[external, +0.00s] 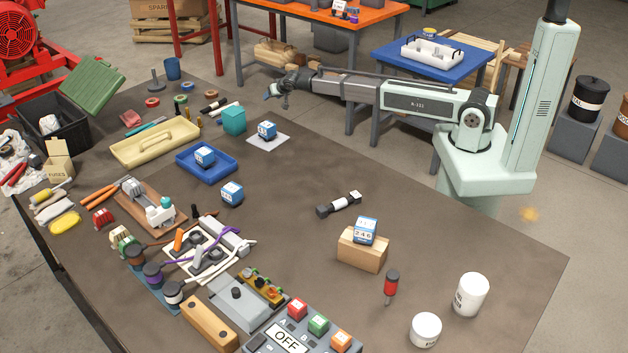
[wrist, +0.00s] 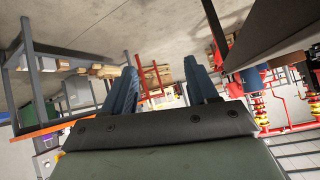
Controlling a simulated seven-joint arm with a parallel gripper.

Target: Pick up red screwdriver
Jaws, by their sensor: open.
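A short red object with a black top (external: 391,288) is at the right front of the brown table in the external view. It looks like a screwdriver handle, but it is too small to be sure. My gripper (external: 277,92) is far from it, reaching out over the table's back edge near the top middle. In the wrist view my gripper's two blue fingers (wrist: 160,75) are spread apart with nothing between them. The red object does not show in the wrist view.
White jars (external: 426,330) stand right of the red object. A wooden block (external: 362,252) bearing a blue-white cube (external: 365,230) is behind it. A button box (external: 287,341) is to its left. The table around the red object is clear.

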